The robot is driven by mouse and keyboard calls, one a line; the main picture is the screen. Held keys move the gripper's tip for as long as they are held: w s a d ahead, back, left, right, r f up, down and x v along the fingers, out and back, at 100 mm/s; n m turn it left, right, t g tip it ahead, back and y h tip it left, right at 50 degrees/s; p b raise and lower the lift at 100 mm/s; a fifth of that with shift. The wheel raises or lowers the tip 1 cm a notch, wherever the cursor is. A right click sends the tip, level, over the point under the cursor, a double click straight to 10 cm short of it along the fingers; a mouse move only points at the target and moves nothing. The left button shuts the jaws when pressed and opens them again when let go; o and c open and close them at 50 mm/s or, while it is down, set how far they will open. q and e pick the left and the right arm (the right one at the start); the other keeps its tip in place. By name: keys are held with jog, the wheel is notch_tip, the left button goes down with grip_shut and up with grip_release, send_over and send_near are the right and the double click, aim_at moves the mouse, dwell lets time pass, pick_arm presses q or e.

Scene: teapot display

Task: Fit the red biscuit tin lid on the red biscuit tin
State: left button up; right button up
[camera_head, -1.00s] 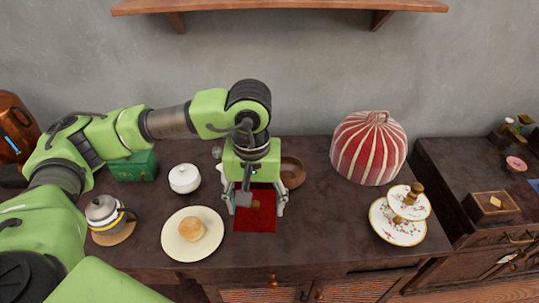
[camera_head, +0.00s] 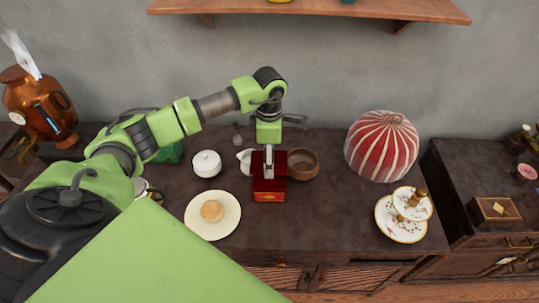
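The red biscuit tin (camera_head: 268,196) stands on the dark sideboard, right of the plate, its red front with a small gold mark facing me. My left gripper (camera_head: 269,161) points down over the tin's red upper part, with grey fingers in front of it. I see it nearly edge-on, so the finger gap and any hold are unclear. I cannot pick out the red lid as a separate piece from the tin. My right gripper is not in view.
A brown bowl (camera_head: 303,164) and a white jug (camera_head: 245,160) stand close beside the gripper. A white lidded pot (camera_head: 207,163) and a bun plate (camera_head: 225,228) are left. A striped red cosy (camera_head: 382,147) and a tiered stand (camera_head: 400,227) are right.

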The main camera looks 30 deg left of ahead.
pick_arm(q)
notch_tip(320, 180, down, 6)
jog(key=b, duration=0.4)
jog(key=shift+f, duration=0.15)
jog(key=shift+f, duration=0.15)
dwell(0.5)
jog(key=shift+b, duration=0.35)
dwell(0.6)
jog(key=shift+f+b, duration=0.2)
jog(key=shift+b, duration=0.1)
jog(key=shift+f, duration=0.2)
jog(key=shift+f+b, duration=0.1)
jog(key=shift+b, duration=0.3)
dwell(0.4)
